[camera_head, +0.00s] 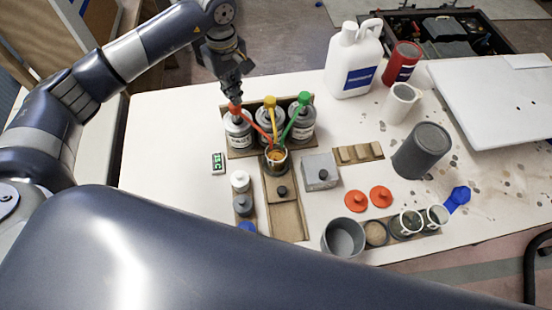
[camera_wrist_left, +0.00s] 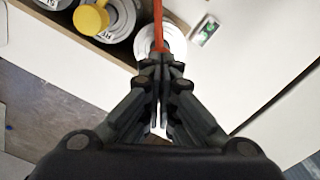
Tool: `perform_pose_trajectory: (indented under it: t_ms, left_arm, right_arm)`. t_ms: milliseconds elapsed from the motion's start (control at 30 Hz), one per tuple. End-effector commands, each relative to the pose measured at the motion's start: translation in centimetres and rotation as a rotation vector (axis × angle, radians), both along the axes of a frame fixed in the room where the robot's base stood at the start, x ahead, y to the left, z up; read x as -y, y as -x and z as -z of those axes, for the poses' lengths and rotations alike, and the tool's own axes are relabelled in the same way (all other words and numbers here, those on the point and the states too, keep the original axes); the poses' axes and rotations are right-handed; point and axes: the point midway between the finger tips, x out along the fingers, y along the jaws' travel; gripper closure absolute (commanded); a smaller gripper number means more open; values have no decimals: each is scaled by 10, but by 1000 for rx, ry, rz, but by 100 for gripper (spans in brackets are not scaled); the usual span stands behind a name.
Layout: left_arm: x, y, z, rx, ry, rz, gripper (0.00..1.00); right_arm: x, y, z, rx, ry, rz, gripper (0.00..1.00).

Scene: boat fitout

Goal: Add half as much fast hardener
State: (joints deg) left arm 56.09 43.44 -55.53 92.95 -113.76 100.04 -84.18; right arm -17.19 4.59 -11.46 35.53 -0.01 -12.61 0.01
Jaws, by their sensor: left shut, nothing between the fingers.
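Three cans with pump heads stand in a wooden rack (camera_head: 240,152): a red pump (camera_head: 235,108) at left, a yellow pump (camera_head: 269,102) in the middle and a green pump (camera_head: 304,98) at right. Their long spouts converge over a small cup (camera_head: 277,157) with amber content. The can labels are too small to read surely. My left gripper (camera_head: 235,97) is shut and empty, right at the top of the red pump. In the left wrist view its fingertips (camera_wrist_left: 161,66) cover the pump head; the red spout (camera_wrist_left: 158,22) shows beyond them. My right gripper is out of view.
A small green display (camera_head: 217,163) lies left of the rack. A white jug (camera_head: 353,62), red can (camera_head: 402,64), white mug (camera_head: 399,102) and grey cylinder (camera_head: 421,150) stand at right. Orange lids (camera_head: 381,196) and a grey pot (camera_head: 343,238) are nearer. My arm link covers the front.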

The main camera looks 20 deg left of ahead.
Motion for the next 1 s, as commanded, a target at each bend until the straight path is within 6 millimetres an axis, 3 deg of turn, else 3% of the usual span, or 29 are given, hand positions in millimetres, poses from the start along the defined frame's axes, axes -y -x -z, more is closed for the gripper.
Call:
perform_pose_trajectory:
  t_ms: [1000]
  left_arm:
    - [0, 0, 36, -1, 0, 0, 100]
  right_arm:
    - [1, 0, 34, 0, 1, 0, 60]
